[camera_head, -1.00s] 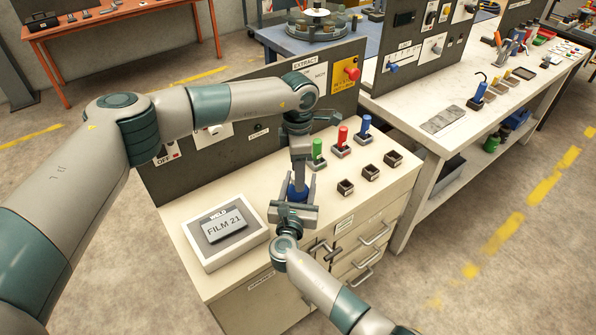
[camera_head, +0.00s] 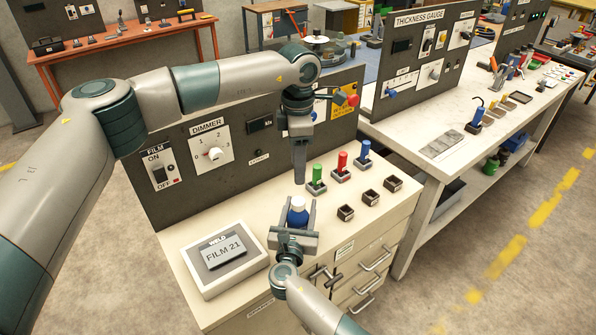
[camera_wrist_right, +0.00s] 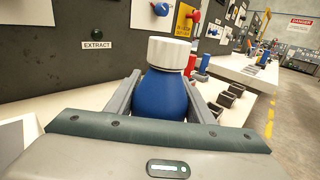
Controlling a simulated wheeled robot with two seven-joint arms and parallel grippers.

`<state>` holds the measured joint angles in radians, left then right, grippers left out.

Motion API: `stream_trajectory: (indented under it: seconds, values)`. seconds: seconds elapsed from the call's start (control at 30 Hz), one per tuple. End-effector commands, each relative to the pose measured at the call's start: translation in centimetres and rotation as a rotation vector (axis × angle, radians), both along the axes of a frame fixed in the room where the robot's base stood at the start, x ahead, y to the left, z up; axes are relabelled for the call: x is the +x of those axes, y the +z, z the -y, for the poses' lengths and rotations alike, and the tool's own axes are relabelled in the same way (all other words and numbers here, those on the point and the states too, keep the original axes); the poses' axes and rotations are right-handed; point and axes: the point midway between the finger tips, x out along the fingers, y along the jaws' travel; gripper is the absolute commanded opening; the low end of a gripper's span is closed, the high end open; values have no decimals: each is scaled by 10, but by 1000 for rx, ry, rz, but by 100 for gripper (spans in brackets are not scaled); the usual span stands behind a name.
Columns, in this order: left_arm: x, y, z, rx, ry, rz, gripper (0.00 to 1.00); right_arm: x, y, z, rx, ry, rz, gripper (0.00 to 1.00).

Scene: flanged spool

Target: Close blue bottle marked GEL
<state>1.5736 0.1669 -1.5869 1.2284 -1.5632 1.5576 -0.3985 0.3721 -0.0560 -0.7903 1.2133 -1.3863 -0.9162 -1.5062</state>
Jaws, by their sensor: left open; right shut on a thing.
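The blue bottle (camera_head: 297,217) stands upright on the cream cabinet top with a white cap (camera_head: 298,203) seated on its mouth. The right wrist view shows the blue body (camera_wrist_right: 166,97) and the wide white cap (camera_wrist_right: 168,51) close up. No GEL mark is readable. My right gripper (camera_head: 297,229) is shut on the bottle's body, one finger on each side. How firmly the cap sits cannot be told.
Green (camera_head: 317,175), red (camera_head: 341,165) and blue (camera_head: 364,152) handled tools stand right of the bottle, with small dark boxes (camera_head: 370,198) before them. A dark control panel (camera_head: 225,170) rises behind.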

Motion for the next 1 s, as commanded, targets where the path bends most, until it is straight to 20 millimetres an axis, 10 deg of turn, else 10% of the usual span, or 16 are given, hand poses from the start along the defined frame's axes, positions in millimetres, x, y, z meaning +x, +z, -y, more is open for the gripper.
stream_trajectory:
  seconds: [0.27, 0.3, 0.4, 1.0]
  values:
    - [0, 2, 0, 0, 0, 0, 50, 0, 0, 0, 0, 0, -1, 0]
    - [0, 2, 0, -1, 0, 0, 50, 0, 0, 0, 0, 0, -1, 50]
    - [0, 1, 0, -1, 0, 0, 50, 0, 0, 0, 0, 0, -1, 70]
    - [0, -2, 0, -1, 0, 0, 50, -18, -2, -3, 1, 2, -1, 70]
